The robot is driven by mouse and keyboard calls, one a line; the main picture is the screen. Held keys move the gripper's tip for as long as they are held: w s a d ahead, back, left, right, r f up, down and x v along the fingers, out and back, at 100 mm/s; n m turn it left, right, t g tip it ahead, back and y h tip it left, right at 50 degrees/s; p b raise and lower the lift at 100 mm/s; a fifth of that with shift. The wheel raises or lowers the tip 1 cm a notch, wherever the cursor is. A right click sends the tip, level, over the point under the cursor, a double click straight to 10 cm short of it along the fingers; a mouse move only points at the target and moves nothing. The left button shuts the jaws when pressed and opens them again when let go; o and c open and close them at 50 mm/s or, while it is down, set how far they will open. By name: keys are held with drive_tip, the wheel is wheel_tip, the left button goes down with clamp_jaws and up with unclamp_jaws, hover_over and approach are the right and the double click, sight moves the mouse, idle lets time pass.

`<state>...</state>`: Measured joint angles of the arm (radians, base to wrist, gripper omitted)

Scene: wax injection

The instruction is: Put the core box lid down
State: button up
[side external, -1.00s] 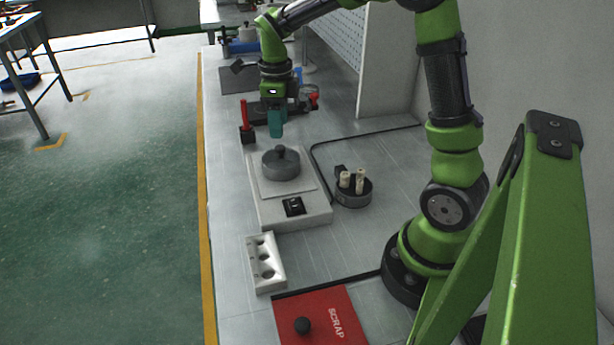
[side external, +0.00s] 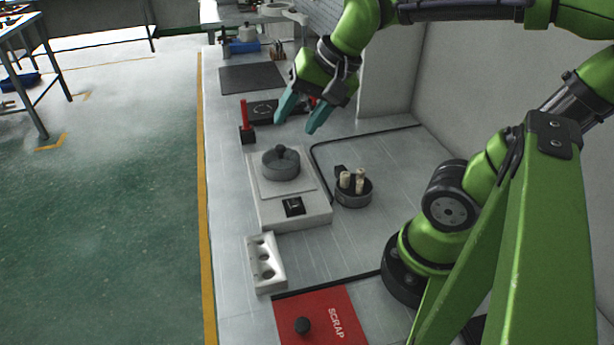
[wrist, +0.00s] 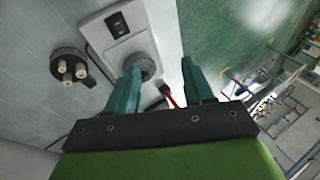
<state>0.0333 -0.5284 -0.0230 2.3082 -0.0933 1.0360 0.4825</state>
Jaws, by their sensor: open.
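A grey round lid with a dark knob (side external: 281,162) sits flat on the plate of a white box-shaped unit (side external: 318,215); I cannot tell whether a vessel is under it. In the wrist view the lid (wrist: 147,64) is partly behind one finger. A dark round core box (side external: 353,199) stands open to the right of the unit, with several pale cores upright in it; it also shows in the wrist view (wrist: 66,55). My gripper (side external: 298,118) is open and empty, tilted, above and behind the lid, apart from it. Its teal fingers also show in the wrist view (wrist: 160,72).
A red upright tool in a black holder (side external: 247,128) stands left of my gripper. A white block with holes (side external: 280,284) and a red SCRAP bin (side external: 325,305) are at the front. A dark mat (side external: 252,77) lies at the back. Bench right of the core box is clear.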

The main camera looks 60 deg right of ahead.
drive_tip(key=s+n, duration=0.1)
drive_tip(key=n, duration=0.1)
drive_tip(key=s+a+n+t, duration=0.1)
drive_tip(key=n, duration=0.1)
drive_tip(key=s+a+f+n, duration=0.1)
drive_tip(key=n, duration=0.1)
drive_tip(key=shift+s+f+t, duration=0.1)
drive_tip(key=shift+s+t, duration=0.15)
drive_tip(key=shift+t, duration=0.05)
